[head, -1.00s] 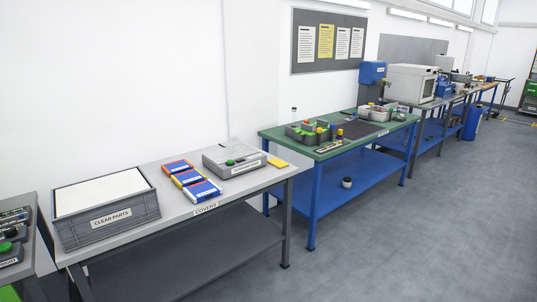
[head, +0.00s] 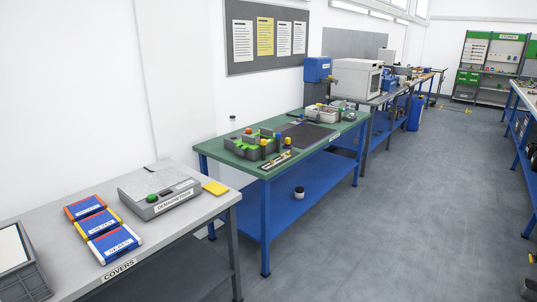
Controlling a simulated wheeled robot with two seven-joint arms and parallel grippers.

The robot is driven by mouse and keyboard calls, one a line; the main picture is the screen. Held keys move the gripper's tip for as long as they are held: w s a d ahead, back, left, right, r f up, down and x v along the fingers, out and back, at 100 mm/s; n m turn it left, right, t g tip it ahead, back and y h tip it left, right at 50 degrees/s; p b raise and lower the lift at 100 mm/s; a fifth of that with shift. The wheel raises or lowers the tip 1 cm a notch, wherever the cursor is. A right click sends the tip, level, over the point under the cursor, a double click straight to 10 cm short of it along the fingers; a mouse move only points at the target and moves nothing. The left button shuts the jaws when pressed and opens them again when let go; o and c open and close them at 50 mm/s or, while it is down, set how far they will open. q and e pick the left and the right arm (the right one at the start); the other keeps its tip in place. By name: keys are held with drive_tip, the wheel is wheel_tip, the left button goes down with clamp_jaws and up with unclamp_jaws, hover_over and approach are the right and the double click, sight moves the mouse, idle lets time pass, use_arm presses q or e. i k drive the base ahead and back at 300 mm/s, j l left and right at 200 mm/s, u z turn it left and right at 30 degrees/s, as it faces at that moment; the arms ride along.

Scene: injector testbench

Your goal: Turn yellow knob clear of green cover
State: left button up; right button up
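Neither of my grippers is in view. No yellow knob or green cover can be made out for certain. On the green-topped bench (head: 215,150), a dark grey tray (head: 240,151) holds small green and other coloured parts. Small yellow-topped pieces stand at its right side, one of them a yellow piece (head: 264,142); they are too small to tell what they are. On the nearer grey bench (head: 45,225), a grey box labelled as a demagnetiser (head: 135,190) carries a round green knob (head: 152,198).
A dark round item (head: 299,193) sits on the blue lower shelf. The floor (head: 400,230) to the right is clear.

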sight(263, 143)
drive_tip(key=i+l+u, duration=1.45)
drive_tip(key=i, duration=0.2)
drive_tip(key=i+l, duration=0.85)
drive_tip(key=l, duration=0.25)
drive_tip(key=j+u, duration=0.05)
